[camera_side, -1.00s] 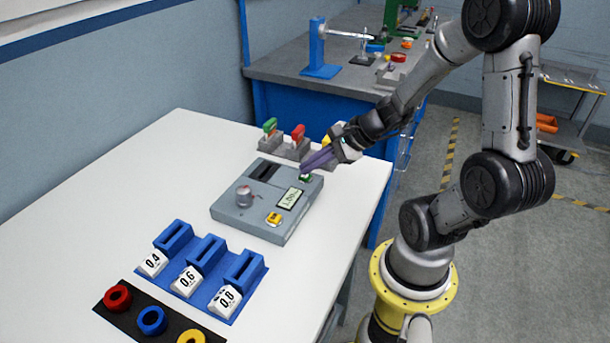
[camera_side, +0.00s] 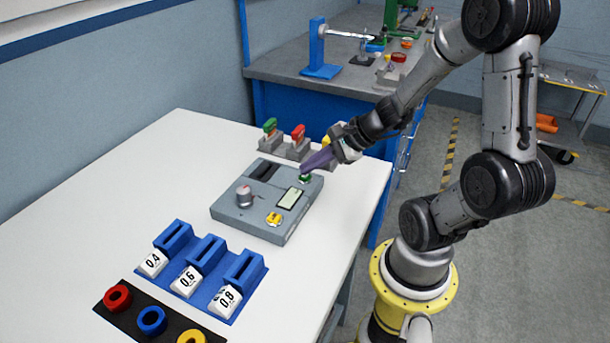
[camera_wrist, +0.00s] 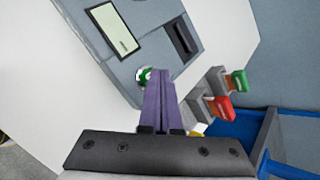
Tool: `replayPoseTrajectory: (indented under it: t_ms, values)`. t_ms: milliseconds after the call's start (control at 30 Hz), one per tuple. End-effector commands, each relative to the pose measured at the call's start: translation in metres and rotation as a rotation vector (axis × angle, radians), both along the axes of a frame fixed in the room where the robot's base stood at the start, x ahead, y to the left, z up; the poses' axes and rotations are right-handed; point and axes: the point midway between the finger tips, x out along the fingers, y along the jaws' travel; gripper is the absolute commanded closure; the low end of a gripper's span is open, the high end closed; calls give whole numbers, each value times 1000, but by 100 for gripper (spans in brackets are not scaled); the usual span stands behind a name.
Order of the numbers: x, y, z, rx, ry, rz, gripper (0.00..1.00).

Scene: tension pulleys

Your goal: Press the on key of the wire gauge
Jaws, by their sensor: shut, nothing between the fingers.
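The wire gauge (camera_side: 247,222) is a grey box on the white table, with a knob, a slot, a small screen (camera_side: 290,198), a yellow key (camera_side: 274,218) and a green key (camera_side: 305,179). In the wrist view, the green key (camera_wrist: 145,74) has a white mark, and the pale screen (camera_wrist: 112,29) shows only a faint mark. My gripper (camera_side: 304,168) has purple fingers, shut and empty, tips right at the green key. In the wrist view the fingertips (camera_wrist: 159,76) partly cover it; I cannot tell whether they touch it.
Red-handled (camera_side: 298,132) and green-handled (camera_side: 270,126) pieces in grey blocks stand just behind the gauge. A blue slotted rack (camera_side: 205,252) and a black strip (camera_side: 133,317) with coloured rings lie in front. The table's left side is clear.

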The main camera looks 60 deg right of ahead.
Motion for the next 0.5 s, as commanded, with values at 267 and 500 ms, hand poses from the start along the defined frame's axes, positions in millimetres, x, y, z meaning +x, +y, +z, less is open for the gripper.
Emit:
replayPoseTrajectory:
  t_ms: [267, 500]
  values:
    - [0, 0, 12, 0, -1, 1, 100]
    - [0, 0, 12, 1, -1, 1, 100]
